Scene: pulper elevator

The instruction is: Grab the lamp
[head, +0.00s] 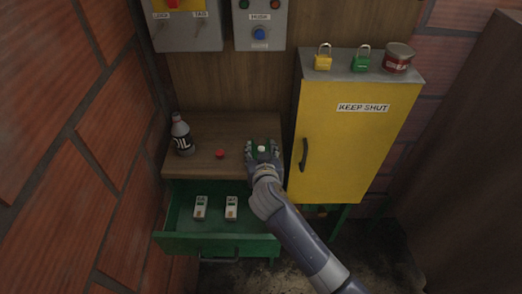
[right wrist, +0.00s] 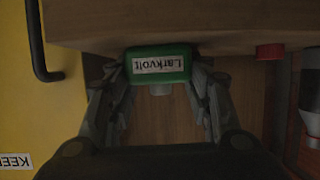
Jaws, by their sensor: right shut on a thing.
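A small green block-shaped lamp (right wrist: 158,67) with a white "Larkvolt" label sits between the fingers of my right gripper (right wrist: 158,85) in the right wrist view. A pale stub sticks out of it. In the head view my right gripper (head: 262,153) is at the right end of the wooden bench top, shut on this lamp (head: 262,149), of which only a whitish top and a bit of green show. I cannot tell whether the lamp touches the bench top. My left gripper is not in view.
The wooden bench top (head: 205,136) carries an oil bottle (head: 182,136) and a red cap-like piece (head: 220,154). Below it a green drawer (head: 215,244) stands open with two pale devices inside. A yellow cabinet (head: 345,140) stands close on the right, with padlocks and a tin on top.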

